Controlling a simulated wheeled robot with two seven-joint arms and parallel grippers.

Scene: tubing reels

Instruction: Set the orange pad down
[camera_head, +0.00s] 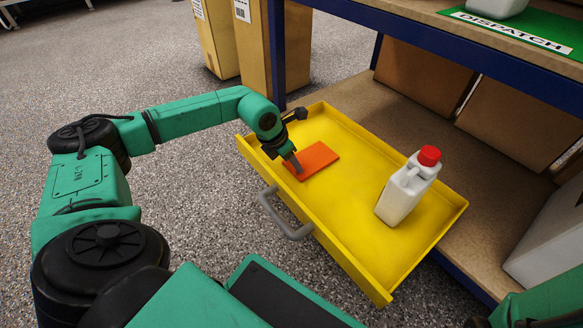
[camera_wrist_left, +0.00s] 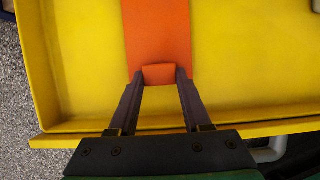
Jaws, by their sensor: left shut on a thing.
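The orange pad (camera_head: 318,158) is a flat rectangle in the left part of the yellow drawer (camera_head: 375,250). My left gripper (camera_head: 296,164) reaches down over the drawer's edge and is shut on the pad's near end. In the left wrist view the two fingers (camera_wrist_left: 160,76) close on a small raised orange block at the end of the pad (camera_wrist_left: 158,35). The pad looks to be at or very near the drawer floor; I cannot tell whether it touches. My right gripper is not in view.
A white jug (camera_head: 402,192) with a red cap stands in the drawer's right part. The drawer has low walls and a grey handle (camera_head: 286,214) in front. Cardboard boxes (camera_head: 425,70) stand on the shelf behind. Drawer floor between pad and jug is clear.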

